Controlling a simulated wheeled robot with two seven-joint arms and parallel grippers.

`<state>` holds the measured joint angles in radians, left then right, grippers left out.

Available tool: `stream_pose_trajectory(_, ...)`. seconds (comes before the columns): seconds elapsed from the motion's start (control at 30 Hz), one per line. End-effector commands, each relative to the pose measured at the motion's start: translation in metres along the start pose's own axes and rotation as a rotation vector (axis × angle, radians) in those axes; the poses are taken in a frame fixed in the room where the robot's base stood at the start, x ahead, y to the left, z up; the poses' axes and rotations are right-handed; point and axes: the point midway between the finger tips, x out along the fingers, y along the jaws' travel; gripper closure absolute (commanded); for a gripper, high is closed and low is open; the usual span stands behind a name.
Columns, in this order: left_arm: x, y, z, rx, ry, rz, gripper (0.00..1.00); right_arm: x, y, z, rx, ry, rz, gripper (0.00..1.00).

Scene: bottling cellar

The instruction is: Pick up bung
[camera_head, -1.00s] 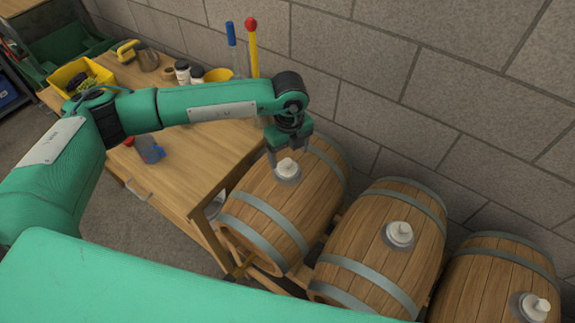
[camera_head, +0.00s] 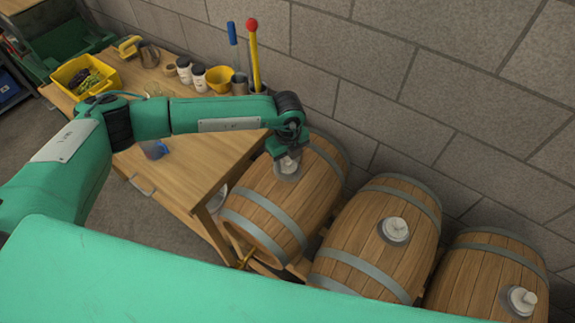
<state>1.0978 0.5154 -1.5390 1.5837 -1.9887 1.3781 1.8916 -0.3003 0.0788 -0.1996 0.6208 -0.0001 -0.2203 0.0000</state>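Three white bungs sit in grey collars on top of three wooden barrels. One bung (camera_head: 288,165) is on the left barrel (camera_head: 262,188), another (camera_head: 396,226) on the middle barrel (camera_head: 352,255), and a third (camera_head: 523,298) on the right barrel (camera_head: 480,270). My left gripper (camera_head: 289,160) points down at the left barrel's bung, right over it and partly hiding it. Its fingertips blend with the bung, so I cannot tell whether they are closed on it. The bung still appears seated in its collar. My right gripper is out of view.
A block wall (camera_head: 420,100) stands close behind the barrels.

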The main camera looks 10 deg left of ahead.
Motion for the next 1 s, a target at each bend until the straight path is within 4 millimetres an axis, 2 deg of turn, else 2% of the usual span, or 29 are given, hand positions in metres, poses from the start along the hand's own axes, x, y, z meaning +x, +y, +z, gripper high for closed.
stream_pose_trajectory(0.33, -0.002, 0.0, 0.0, 0.0, 0.0, -0.001, 0.72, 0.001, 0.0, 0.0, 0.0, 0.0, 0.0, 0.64)
stream_pose_trajectory(0.53, -0.016, -0.001, 0.001, 0.0, -0.001, -0.003, 0.72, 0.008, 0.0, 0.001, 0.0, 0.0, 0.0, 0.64)
stream_pose_trajectory(0.77, -0.06, -0.001, 0.001, 0.002, -0.003, -0.006, 0.72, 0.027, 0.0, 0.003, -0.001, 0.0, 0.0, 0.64)
stream_pose_trajectory(1.0, -0.122, -0.001, 0.001, 0.001, -0.004, -0.005, 0.72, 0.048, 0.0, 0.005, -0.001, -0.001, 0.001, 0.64)
